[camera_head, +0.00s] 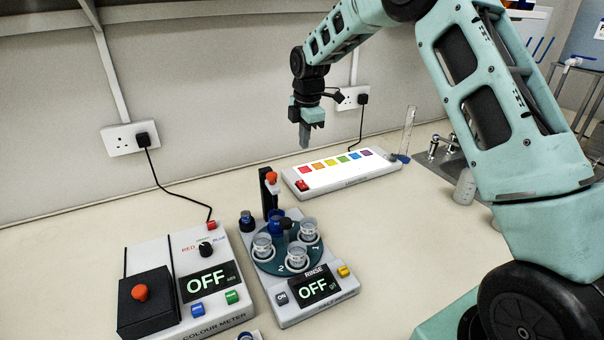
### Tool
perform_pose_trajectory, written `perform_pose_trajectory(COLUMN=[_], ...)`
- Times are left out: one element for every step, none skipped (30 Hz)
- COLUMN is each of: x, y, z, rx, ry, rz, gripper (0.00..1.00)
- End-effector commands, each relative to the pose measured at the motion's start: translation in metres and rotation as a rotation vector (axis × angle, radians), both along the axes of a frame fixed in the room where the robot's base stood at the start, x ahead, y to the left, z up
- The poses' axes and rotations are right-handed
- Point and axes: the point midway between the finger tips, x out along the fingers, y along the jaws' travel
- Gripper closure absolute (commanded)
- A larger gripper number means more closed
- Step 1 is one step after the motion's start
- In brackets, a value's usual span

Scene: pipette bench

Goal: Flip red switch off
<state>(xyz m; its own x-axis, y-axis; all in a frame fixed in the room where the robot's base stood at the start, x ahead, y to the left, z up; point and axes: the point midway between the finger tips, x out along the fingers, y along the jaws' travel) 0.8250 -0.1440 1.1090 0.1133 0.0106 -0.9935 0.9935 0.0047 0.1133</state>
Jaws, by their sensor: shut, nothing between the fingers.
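A red switch (302,185) sits at the left front corner of a long white box (350,185) with a row of coloured squares on top. Which way the switch is tipped is too small to tell. My gripper (305,140) hangs in the air with its fingers pointing down, above the left end of the box and apart from it. Its fingers are shut and hold nothing. Another small red part (211,225) is at the back right corner of the colour meter (190,280).
The rinse unit (325,300), with several glass cups on a round plate, stands in front of the white box. Both display screens read OFF. A glass cylinder (408,130) stands right of the box. Wall sockets (130,138) feed black cables.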

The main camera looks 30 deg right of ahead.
Motion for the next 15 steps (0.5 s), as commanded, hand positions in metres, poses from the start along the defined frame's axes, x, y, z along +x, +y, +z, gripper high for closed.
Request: perform_pose_trajectory(x=[0.003,0.004,0.005,0.005,0.006,0.006,0.007,0.007,0.008,0.008,0.008,0.008,0.008,0.008,0.008], y=[0.0,0.0,0.001,0.001,0.001,0.002,0.001,0.001,0.001,0.001,0.001,0.001,0.001,0.001,0.001], z=[-0.011,-0.01,-0.01,-0.009,-0.008,-0.007,-0.006,-0.004,-0.003,-0.001,0.0,0.002,0.003,0.003,0.004], rx=[0.002,0.002,0.001,0.001,0.0,-0.002,-0.002,-0.004,-0.005,-0.006,-0.007,-0.008,-0.009,-0.01,-0.011], ry=[-0.005,-0.005,-0.006,-0.005,-0.007,-0.006,-0.008,-0.008,-0.009,-0.009,-0.009,-0.009,-0.01,-0.01,-0.01], rz=[-0.001,-0.001,0.0,-0.002,-0.002,-0.002,-0.004,-0.006,-0.006,-0.006,-0.007,-0.007,-0.008,-0.009,-0.009], gripper=[1.0,1.0,1.0,1.0,1.0,1.0,1.0,1.0,1.0,1.0,1.0,1.0,1.0,1.0,1.0])
